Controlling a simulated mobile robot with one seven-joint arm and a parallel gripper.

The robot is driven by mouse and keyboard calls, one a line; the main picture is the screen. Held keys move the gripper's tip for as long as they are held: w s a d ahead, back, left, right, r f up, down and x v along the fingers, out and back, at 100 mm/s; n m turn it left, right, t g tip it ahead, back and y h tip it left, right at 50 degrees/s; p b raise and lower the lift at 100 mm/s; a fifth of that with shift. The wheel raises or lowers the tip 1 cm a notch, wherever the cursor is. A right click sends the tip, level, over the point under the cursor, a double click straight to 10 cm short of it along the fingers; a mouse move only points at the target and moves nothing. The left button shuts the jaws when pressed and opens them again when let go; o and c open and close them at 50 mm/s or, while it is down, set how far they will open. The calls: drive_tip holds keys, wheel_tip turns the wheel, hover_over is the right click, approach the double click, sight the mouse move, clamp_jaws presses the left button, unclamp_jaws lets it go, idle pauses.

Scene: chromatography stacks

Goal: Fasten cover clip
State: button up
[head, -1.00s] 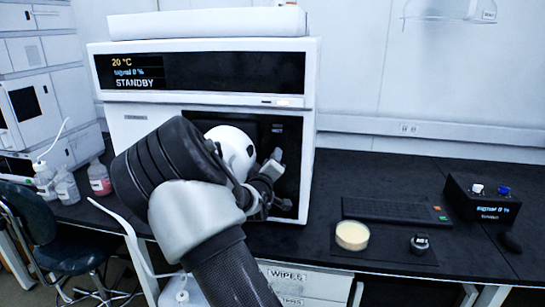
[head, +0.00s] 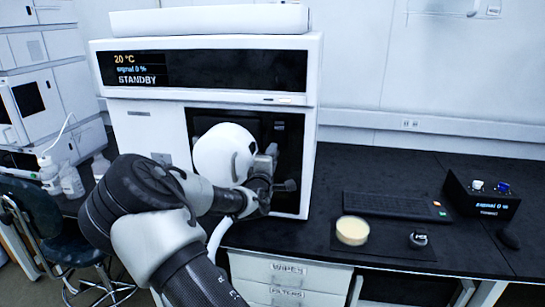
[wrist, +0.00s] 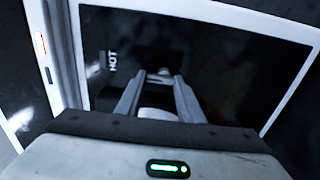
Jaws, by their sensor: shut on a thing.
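The instrument (head: 150,128) is a large white box with a dark display reading 20 °C, signal 0 % and STANDBY. Its dark, white-framed front panel (head: 292,140) is partly behind my arm. In the head view my gripper (head: 280,170) is at the right part of this panel.
On the black bench to the right are a keyboard (head: 390,207), a cream round dish (head: 352,231), a small dark round item (head: 418,240) and a control box (head: 480,197). Bottles (head: 70,181) and a chair (head: 50,220) are at left. White drawers (head: 288,272) are below.

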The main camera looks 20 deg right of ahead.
idle(0.5)
drive_tip(key=o, duration=1.1)
drive_tip(key=shift+c, duration=0.2)
drive_tip(key=p+v, duration=0.1)
drive_tip(key=v, duration=1.6)
drive_tip(key=shift+s+a, duration=0.2)
